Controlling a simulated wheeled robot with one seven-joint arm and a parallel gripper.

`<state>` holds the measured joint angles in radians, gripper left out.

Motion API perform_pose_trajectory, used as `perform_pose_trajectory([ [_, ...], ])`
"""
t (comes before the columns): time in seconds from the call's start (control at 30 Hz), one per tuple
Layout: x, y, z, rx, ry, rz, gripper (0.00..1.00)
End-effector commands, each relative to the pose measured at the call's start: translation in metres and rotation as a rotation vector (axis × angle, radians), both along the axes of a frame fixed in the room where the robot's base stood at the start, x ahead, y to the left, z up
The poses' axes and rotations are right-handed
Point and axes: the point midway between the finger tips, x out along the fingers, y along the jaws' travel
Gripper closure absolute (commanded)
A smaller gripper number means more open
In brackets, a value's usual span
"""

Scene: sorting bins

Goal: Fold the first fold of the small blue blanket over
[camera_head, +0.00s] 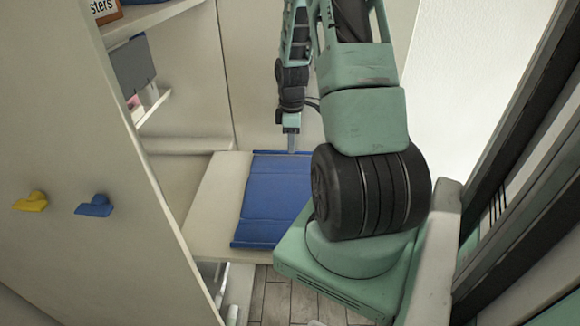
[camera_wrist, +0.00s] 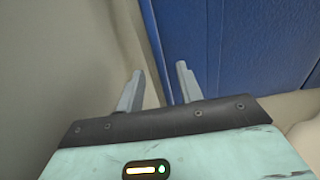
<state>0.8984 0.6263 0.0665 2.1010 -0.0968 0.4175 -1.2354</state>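The small blue blanket (camera_head: 272,200) lies flat on a light bench surface in the head view, with crease lines running across it. It also shows at the upper right of the wrist view (camera_wrist: 235,45). My gripper (camera_head: 291,147) points down at the blanket's far edge. In the wrist view my gripper (camera_wrist: 160,80) has its two fingers apart, with a gap between them. The blanket's edge runs up between the fingers, with the right finger over the blue cloth and the left over the pale surface. I cannot tell whether the fingertips touch the cloth.
The bench (camera_head: 212,200) is bare left of the blanket. A tall pale panel (camera_head: 90,170) with a yellow hook (camera_head: 31,202) and a blue hook (camera_head: 95,206) stands at the left. Shelves (camera_head: 150,85) hold a dark bin (camera_head: 131,66). A pale wall is close behind the blanket.

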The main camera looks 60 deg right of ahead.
Motion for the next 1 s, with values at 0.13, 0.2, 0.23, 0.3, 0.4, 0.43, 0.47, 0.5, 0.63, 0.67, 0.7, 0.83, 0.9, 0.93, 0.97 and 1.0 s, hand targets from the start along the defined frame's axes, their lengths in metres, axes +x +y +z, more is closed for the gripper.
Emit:
perform_pose_trajectory([
  [0.13,0.000,0.000,-0.023,0.000,0.000,0.000,0.64],
  [0.2,0.000,0.000,-0.019,0.000,-0.001,-0.001,0.64],
  [0.23,0.000,0.000,-0.019,0.000,-0.001,-0.001,0.64],
  [0.3,0.000,0.000,-0.019,0.000,0.000,-0.001,0.64],
  [0.4,0.000,0.000,-0.021,0.000,0.000,-0.001,0.64],
  [0.43,0.000,0.000,-0.022,0.000,0.000,-0.001,0.64],
  [0.47,0.000,0.000,-0.022,0.000,0.000,-0.001,0.64],
  [0.5,0.000,0.000,-0.023,-0.001,0.000,-0.001,0.64],
  [0.63,0.000,0.000,-0.027,0.000,-0.001,-0.001,0.64],
  [0.67,0.000,0.000,-0.027,0.000,-0.001,-0.001,0.64],
  [0.7,0.000,0.000,-0.027,0.000,-0.001,-0.001,0.64],
  [0.83,0.000,0.000,-0.028,0.000,0.000,-0.001,0.64],
  [0.9,0.000,0.000,-0.028,0.000,0.000,-0.001,0.64],
  [0.93,0.000,0.000,-0.028,0.000,0.000,-0.001,0.69],
  [0.97,0.000,0.000,-0.028,0.000,0.000,-0.001,0.74],
  [1.0,0.000,0.000,-0.028,-0.001,0.000,-0.001,0.78],
])
